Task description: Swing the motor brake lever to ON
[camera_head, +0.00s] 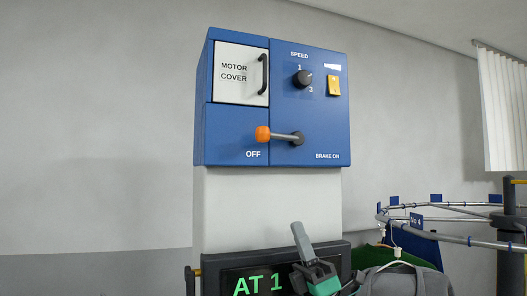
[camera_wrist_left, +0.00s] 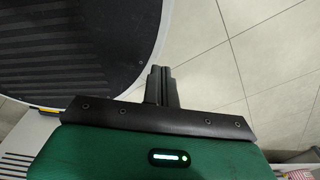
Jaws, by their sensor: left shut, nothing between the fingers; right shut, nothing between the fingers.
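The motor brake lever (camera_head: 282,136) is on the lower part of the blue control box (camera_head: 225,130). Its grey arm runs left from a dark pivot to an orange knob (camera_head: 262,134), just above the word OFF. The words BRAKE ON stand at the lower right of the box. My right gripper (camera_head: 298,232) is shut and empty, below the box in front of the display, apart from the lever. My left gripper (camera_wrist_left: 161,72) shows only in the left wrist view, shut and empty above the floor. It is out of the head view.
A white motor cover (camera_head: 240,75) with a black handle and a speed knob (camera_head: 302,78) sit above the lever. A display (camera_head: 250,283) reading AT 1 is below. A rail (camera_head: 450,238) with hanging garments (camera_head: 405,280) stands at right. The wall side at left is clear.

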